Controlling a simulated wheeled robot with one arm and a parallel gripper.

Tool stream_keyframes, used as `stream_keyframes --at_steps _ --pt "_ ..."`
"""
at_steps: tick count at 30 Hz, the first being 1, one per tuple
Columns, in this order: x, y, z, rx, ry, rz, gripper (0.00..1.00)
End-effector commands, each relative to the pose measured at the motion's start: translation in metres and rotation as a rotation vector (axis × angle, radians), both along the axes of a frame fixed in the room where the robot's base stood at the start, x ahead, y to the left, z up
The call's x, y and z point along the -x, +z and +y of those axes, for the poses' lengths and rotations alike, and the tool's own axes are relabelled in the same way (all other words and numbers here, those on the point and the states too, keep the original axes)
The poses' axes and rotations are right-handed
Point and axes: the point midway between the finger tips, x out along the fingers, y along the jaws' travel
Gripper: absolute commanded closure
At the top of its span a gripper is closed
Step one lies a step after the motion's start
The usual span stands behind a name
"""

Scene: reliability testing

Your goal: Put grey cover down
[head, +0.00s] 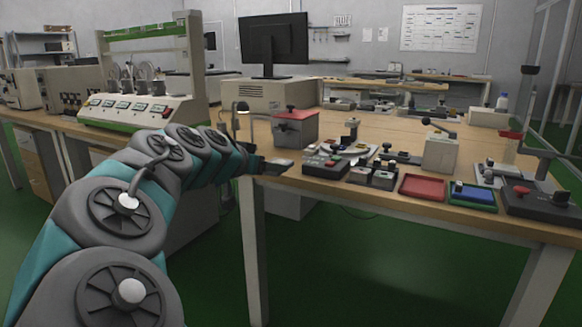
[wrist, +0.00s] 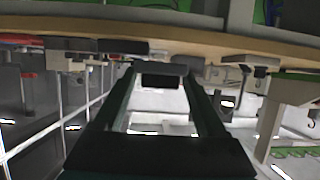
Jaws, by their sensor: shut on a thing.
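My gripper (head: 262,165) is at the table's front edge, left of the button box. It is shut on a small flat grey piece, which I take to be the grey cover (head: 277,167); it sticks out to the right of the fingers. In the wrist view, my gripper's two dark fingers (wrist: 160,82) reach up the picture, with a dark block, probably the cover (wrist: 160,79), between their tips. I cannot tell whether the cover touches the tabletop.
The wooden table (head: 400,200) holds a grey box with a red top (head: 296,128), a button box (head: 326,164), a red tray (head: 422,187), a blue tray with a green rim (head: 473,195) and a dark device (head: 540,203). A monitor (head: 273,40) stands behind.

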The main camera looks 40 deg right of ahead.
Motion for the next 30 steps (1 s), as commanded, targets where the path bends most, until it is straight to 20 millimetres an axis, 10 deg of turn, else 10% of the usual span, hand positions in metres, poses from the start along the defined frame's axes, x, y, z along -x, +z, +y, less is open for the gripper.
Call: stream_keyframes --at_steps 14,30 --pt "0.004 0.005 -0.005 -0.002 -0.022 -0.001 0.81" --pt "-0.065 -0.006 -0.092 -0.003 -0.023 0.001 0.81"
